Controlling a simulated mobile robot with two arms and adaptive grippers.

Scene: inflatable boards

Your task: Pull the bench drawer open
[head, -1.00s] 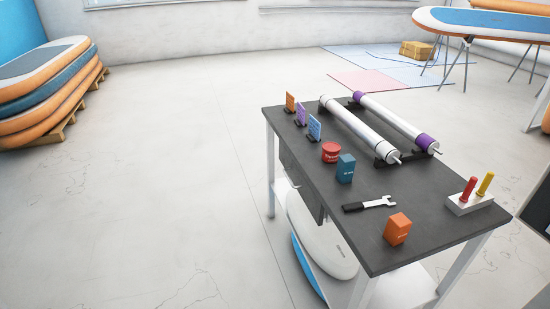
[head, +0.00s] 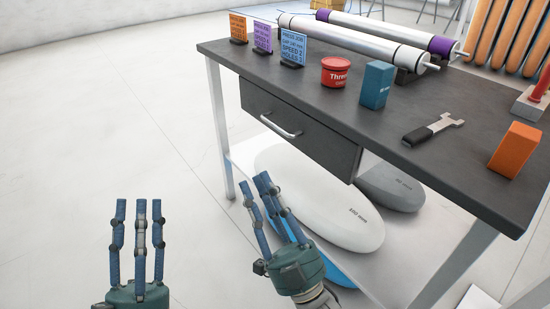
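The bench (head: 330,103) has a dark top and pale legs. Its dark drawer (head: 325,145) sits under the top on the side facing me, and its front looks closed. A curved silver handle (head: 281,127) is on the drawer front. My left gripper (head: 140,205) is open and empty over the floor, to the left of the bench and lower in the picture than the handle. My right gripper (head: 262,190) has its fingers spread, open and empty. It shows below the handle, in front of the lower shelf, apart from the drawer.
On the top are three cards (head: 262,37), a red tub (head: 335,72), a blue box (head: 376,84), a wrench (head: 434,129), an orange box (head: 515,150) and two rolls (head: 350,42). Boards (head: 320,205) lie on the lower shelf. The floor at left is clear.

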